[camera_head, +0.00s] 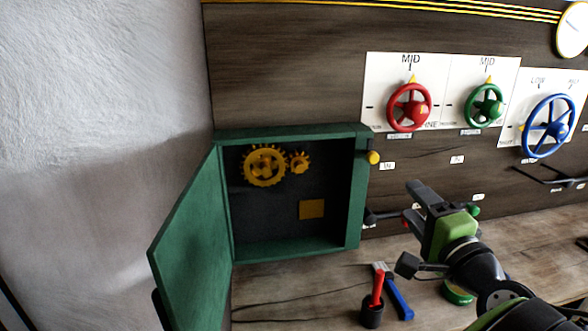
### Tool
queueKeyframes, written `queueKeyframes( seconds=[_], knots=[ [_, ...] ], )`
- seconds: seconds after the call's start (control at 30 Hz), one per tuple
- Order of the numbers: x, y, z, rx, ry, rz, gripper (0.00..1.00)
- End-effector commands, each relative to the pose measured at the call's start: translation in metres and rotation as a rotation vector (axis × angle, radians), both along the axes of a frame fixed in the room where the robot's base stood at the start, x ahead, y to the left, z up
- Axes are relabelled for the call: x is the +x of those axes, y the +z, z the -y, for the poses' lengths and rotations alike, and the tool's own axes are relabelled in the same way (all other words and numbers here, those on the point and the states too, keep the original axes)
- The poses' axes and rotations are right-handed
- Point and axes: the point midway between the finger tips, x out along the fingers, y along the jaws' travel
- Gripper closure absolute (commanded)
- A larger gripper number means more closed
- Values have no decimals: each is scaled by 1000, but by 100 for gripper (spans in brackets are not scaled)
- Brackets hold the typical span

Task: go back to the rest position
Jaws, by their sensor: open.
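My gripper (412,226) is at the lower right of the head view, at the end of my black and green arm. Its jaws are open with nothing between them. It hangs above the wooden bench, in front of the dark panel and to the right of the green cabinet (355,200). The gripper and arm hide part of the bench and of the levers behind them.
The cabinet's door (190,240) stands open to the left; yellow gears (264,166) show inside. Red (409,108), green (484,106) and blue (549,126) handwheels are on the panel. A black cup (372,313) with a red-handled tool and a blue-handled brush (398,298) are on the bench (290,285).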

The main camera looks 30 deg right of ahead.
Motion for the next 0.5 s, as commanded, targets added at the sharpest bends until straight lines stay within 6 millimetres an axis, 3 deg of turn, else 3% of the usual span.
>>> queueKeyframes(
  seconds=[0.13, 0.23, 0.37, 0.4, 0.5],
  knots=[
    [3, 0, -4, -8, 13, -12, 45],
    [23, -3, -35, -69, 100, -109, 45],
    [51, -19, -122, -284, 348, -388, 45],
    [51, -26, -150, -374, 431, -482, 45],
    [31, -41, -208, -613, 624, -702, 45]
  ],
)
